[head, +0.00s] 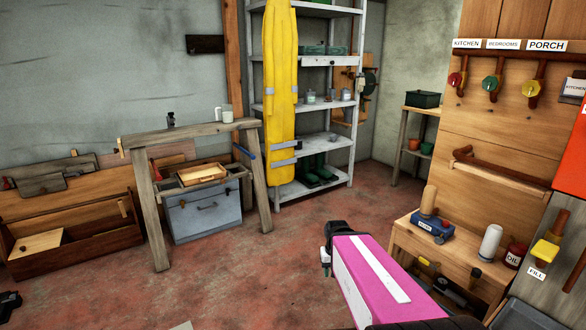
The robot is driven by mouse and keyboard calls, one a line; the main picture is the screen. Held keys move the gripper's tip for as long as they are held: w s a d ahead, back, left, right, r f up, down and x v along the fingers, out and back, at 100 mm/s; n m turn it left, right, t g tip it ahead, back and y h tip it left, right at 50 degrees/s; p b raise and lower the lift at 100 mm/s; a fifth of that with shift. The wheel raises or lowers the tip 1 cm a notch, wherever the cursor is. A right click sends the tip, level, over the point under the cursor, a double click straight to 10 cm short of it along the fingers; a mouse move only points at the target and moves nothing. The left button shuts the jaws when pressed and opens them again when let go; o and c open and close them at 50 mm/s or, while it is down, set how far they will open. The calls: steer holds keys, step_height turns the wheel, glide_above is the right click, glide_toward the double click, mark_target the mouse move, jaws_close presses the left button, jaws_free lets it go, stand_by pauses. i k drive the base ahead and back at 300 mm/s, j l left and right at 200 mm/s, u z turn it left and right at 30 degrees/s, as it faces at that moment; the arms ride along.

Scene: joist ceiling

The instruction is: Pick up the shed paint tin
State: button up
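I cannot pick out a tin marked as shed paint in the head view. My magenta arm with a white stripe reaches up from the bottom edge. The black part at its far end (335,243) is over the floor and touches nothing that I can see. Its fingers cannot be made out, and nothing shows held there.
The low bench (405,236) also bears a blue labelled box (433,228) and a white cylinder (490,243). A sawhorse (190,138) with a pale mug (227,114) stands left of a grey shelf unit (341,143). The red floor (245,265) between is clear.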

mark_target(344, 96)
steer(key=i+j, duration=0.1)
steer(key=i, duration=1.95)
steer(key=l+z, duration=0.05)
steer(key=l, duration=0.05)
